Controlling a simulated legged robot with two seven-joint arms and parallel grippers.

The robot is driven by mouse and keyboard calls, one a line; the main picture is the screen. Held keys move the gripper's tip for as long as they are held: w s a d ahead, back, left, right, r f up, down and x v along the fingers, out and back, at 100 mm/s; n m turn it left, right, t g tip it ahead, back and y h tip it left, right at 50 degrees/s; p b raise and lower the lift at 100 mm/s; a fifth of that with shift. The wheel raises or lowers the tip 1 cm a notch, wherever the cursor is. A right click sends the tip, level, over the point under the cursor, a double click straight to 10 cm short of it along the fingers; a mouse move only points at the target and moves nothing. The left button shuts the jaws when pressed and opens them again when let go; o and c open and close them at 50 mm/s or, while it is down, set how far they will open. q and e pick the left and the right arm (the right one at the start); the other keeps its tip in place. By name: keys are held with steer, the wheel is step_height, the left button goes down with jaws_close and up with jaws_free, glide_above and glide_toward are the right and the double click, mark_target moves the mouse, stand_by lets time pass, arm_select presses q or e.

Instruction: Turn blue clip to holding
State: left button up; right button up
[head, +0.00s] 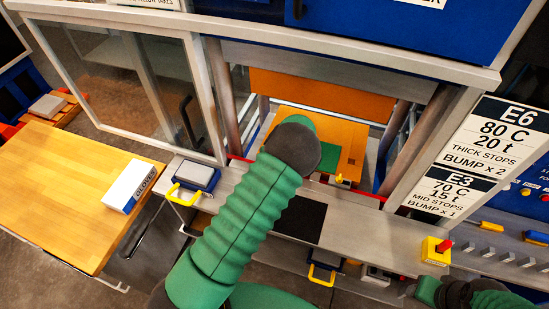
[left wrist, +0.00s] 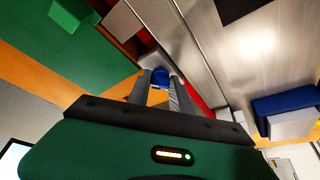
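The blue clip (left wrist: 161,77) is a small blue piece at the edge of the orange plate in the left wrist view. My left gripper (left wrist: 162,80) has one grey finger on each side of it, with no gap visible, so it appears shut on the clip. How far the clip is turned cannot be made out. In the head view my green-sleeved left arm reaches over the ledge to the orange plate (head: 345,132) and hides the left gripper and the clip. My right gripper (head: 411,291) shows only small and partly at the bottom right; its fingers are unclear.
A green panel (left wrist: 55,45) lies on the plate. A yellow piece (head: 341,180) stands at its front edge. A metal ledge (head: 375,232) runs in front, with a yellow box with a red button (head: 437,251). A grey-blue block (head: 195,176) and a wooden table (head: 52,190) are left.

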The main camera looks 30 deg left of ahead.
arm_select(q)
steer(key=shift+w, duration=0.1)
steer(key=shift+c, duration=1.1)
steer(key=shift+a, duration=0.1)
jaws_close()
steer(key=shift+m+b, duration=0.3)
steer(key=shift+b, duration=0.15)
steer(key=m+t+h+b, duration=0.1)
steer(key=m+b, duration=0.2)
steer(key=shift+a+m+b, duration=0.15)
steer(key=shift+m+b, duration=0.15)
steer(key=shift+b, duration=0.1)
steer(key=shift+m+t+h+b, duration=0.3)
steer(key=shift+m+h+b, duration=0.1)
steer(key=shift+m+b, duration=0.6)
steer(key=shift+a+r+m+h+b, duration=0.1)
steer(key=shift+r+m+h+b, duration=0.15)
steer(key=shift+m+b, duration=0.55)
